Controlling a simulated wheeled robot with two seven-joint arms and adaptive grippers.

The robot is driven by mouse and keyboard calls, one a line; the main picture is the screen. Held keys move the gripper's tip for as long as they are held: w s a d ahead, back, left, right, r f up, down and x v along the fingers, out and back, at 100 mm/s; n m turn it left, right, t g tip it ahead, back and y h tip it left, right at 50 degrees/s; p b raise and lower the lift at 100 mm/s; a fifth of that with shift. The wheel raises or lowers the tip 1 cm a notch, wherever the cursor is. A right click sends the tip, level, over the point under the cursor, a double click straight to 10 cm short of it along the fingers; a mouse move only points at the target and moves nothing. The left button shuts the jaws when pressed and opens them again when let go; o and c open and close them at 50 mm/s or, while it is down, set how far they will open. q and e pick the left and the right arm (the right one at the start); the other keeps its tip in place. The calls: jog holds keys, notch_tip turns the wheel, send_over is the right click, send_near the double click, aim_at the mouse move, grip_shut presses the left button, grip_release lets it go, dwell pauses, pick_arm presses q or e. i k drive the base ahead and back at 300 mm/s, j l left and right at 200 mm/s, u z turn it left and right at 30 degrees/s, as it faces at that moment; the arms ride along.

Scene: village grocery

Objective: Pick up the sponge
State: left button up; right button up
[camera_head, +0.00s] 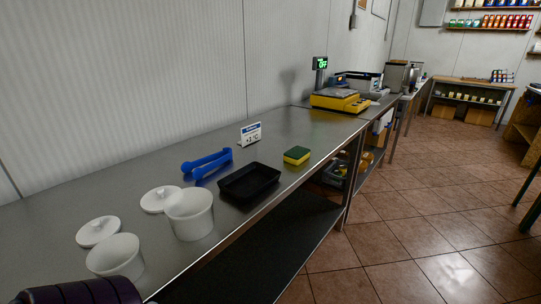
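The sponge (297,155) is yellow with a green top. It lies flat on the steel counter (303,128), near the counter's front edge, to the right of the black tray. Neither of my grippers can be made out in the head view. A dark rounded shape shows at the bottom left corner, far from the sponge. Nothing touches or covers the sponge.
A black tray (249,181), blue tongs (207,163) and a small sign (250,134) are near the sponge. Two white pots (189,214) (115,257) with lids (161,199) (98,231) stand nearer. A yellow scale (341,100) stands farther back. Tiled floor (430,215) is open at right.

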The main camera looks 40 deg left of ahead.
aim_at(295, 157)
jog(key=j+u, duration=0.15)
jog(key=u, duration=0.8)
jog(key=i+l+u, duration=0.15)
jog(key=l+u, duration=0.15)
jog(key=l, duration=0.1)
